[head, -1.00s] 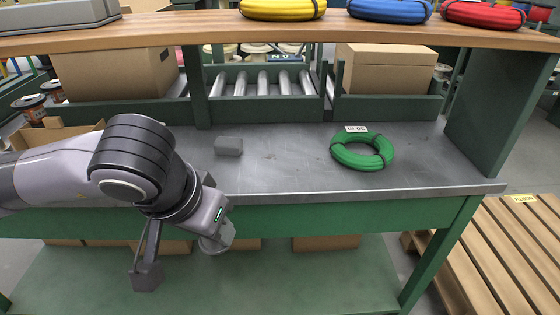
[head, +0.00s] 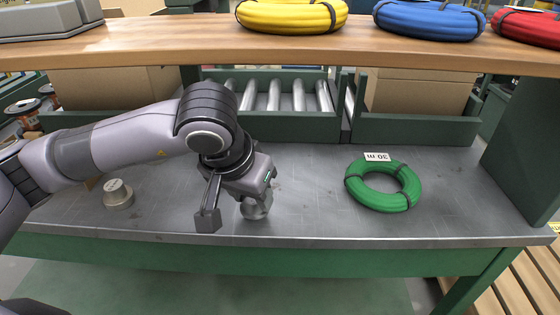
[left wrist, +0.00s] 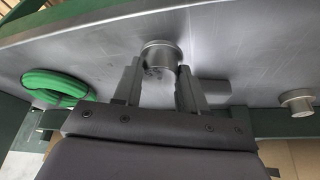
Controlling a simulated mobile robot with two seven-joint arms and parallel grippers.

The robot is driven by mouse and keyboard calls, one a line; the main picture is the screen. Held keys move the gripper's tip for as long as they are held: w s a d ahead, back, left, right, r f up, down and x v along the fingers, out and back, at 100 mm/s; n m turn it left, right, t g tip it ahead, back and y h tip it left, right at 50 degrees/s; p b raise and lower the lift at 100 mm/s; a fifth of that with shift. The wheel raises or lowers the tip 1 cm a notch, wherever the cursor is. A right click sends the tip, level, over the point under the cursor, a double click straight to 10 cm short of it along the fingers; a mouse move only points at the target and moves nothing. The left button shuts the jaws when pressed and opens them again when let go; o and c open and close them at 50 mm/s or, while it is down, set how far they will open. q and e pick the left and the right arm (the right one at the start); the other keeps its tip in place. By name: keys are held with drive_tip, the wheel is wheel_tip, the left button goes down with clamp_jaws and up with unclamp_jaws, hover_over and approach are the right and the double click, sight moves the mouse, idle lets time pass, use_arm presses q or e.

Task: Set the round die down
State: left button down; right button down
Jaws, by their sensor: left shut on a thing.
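The round die (head: 256,210), a short grey metal cylinder, is held at the end of my left gripper (head: 254,197) over the front middle of the steel bench top (head: 310,215). In the left wrist view the die (left wrist: 160,55) sits between the two fingers (left wrist: 158,75), which are shut on it. I cannot tell whether its underside touches the bench. My right gripper is not in view.
A second round metal piece (head: 118,194) with a pale top stands to the left. A grey block (left wrist: 212,88) lies near the die. A green coil (head: 383,186) lies to the right. A wooden shelf (head: 300,52) spans above. Bench between gripper and coil is clear.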

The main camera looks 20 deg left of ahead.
use_arm(q)
drive_tip(key=w, duration=0.7)
drive_tip(key=w+d, duration=0.1)
drive_tip(key=w, duration=0.2)
drive_tip(key=shift+w+d+p, duration=0.1)
drive_tip(key=shift+w+p, duration=0.2)
drive_tip(key=shift+w, duration=0.1)
drive_tip(key=shift+w+f, duration=0.2)
drive_tip(key=shift+w, duration=0.05)
drive_tip(key=shift+f, duration=0.55)
drive_tip(key=shift+f, duration=0.2)
drive_tip(key=c, duration=0.6)
unclamp_jaws()
drive_tip(key=shift+s, duration=0.1)
drive_tip(key=shift+r, duration=0.1)
